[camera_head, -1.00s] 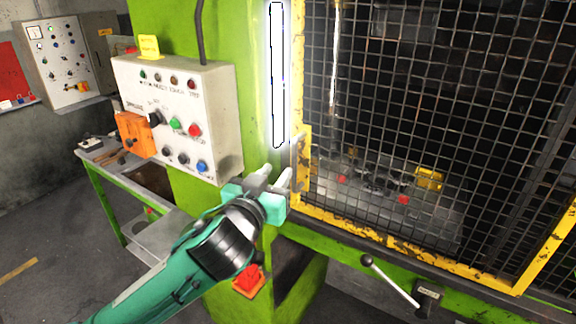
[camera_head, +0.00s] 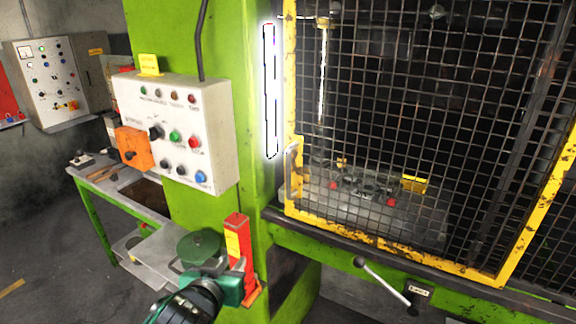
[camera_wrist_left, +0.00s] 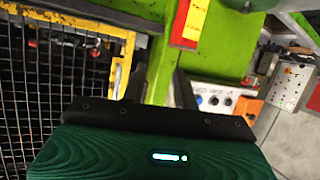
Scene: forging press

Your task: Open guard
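The guard is a yellow-framed mesh panel (camera_head: 290,95) across the front of the green press. It covers the opening, and I cannot tell whether it is latched. Its upright grey handle (camera_head: 292,172) sits at the lower left of the frame. The yellow frame also shows in the left wrist view (camera_wrist_left: 124,66). My left gripper (camera_head: 212,270) is low and left of the handle, apart from it, close to a red and yellow post. Its dark fingers (camera_wrist_left: 158,85) look apart with nothing between them in the left wrist view. My right gripper is out of view.
A control box (camera_head: 205,120) with buttons and an orange cover (camera_head: 133,147) juts from the press at left. The red and yellow post (camera_head: 239,250) stands beside my left gripper. A lever (camera_head: 385,283) sticks out below the guard. A bench (camera_head: 85,185) stands at left.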

